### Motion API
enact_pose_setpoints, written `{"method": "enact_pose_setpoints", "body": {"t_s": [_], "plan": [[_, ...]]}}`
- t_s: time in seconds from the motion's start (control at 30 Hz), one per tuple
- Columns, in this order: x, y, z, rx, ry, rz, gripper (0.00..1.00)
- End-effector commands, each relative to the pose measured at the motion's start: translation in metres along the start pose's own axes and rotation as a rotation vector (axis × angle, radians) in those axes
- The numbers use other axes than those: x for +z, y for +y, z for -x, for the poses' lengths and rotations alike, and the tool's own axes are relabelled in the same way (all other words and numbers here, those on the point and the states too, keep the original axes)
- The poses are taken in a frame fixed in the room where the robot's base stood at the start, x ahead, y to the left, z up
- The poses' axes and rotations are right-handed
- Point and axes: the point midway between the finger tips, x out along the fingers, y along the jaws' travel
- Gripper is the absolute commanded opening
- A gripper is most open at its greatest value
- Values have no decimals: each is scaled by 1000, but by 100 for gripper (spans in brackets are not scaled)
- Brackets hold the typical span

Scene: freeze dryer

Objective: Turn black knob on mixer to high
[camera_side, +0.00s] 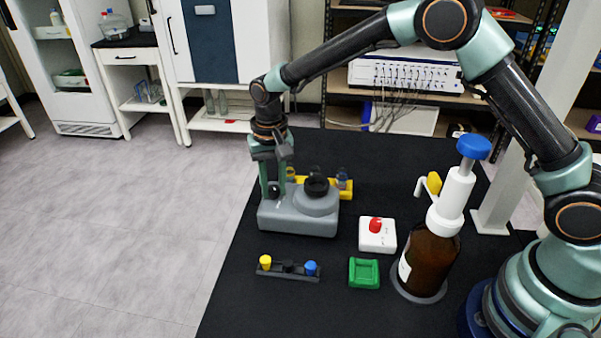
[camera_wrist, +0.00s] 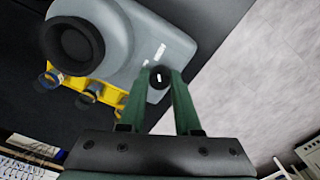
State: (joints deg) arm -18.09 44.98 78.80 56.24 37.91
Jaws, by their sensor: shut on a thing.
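The mixer (camera_side: 300,218) is a grey unit with a round black cup on top, standing on the black table. It also shows in the wrist view (camera_wrist: 178,48). Its black knob (camera_wrist: 159,77) carries a white mark and sits between my fingertips in the wrist view. The knob shows small and dark in the side view (camera_side: 274,190). My gripper (camera_side: 270,188) points down over the mixer's left end. Its green fingers (camera_wrist: 160,82) are shut on the knob, one on each side. The exact dial setting cannot be read.
A yellow rack (camera_side: 346,188) stands behind the mixer. In front are a dark rack with yellow and blue caps (camera_side: 289,275), a green tray (camera_side: 364,286) and a white box with a red knob (camera_side: 377,240). A brown dispenser bottle (camera_side: 428,262) stands at right.

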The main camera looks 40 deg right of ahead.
Motion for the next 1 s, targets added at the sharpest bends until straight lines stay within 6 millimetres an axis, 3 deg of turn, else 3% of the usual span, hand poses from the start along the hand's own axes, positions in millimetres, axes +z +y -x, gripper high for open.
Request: {"method": "enact_pose_setpoints", "body": {"t_s": [0.3, 0.8, 0.83, 0.9, 1.0], "plan": [[0, 0, 3, 0, 0, -109, 0], [0, 0, 3, -1, 1, -127, 0], [0, 0, 3, -1, 1, -127, 36], [0, 0, 3, -1, 1, -127, 62], [0, 0, 2, -1, 1, -127, 62]]}}
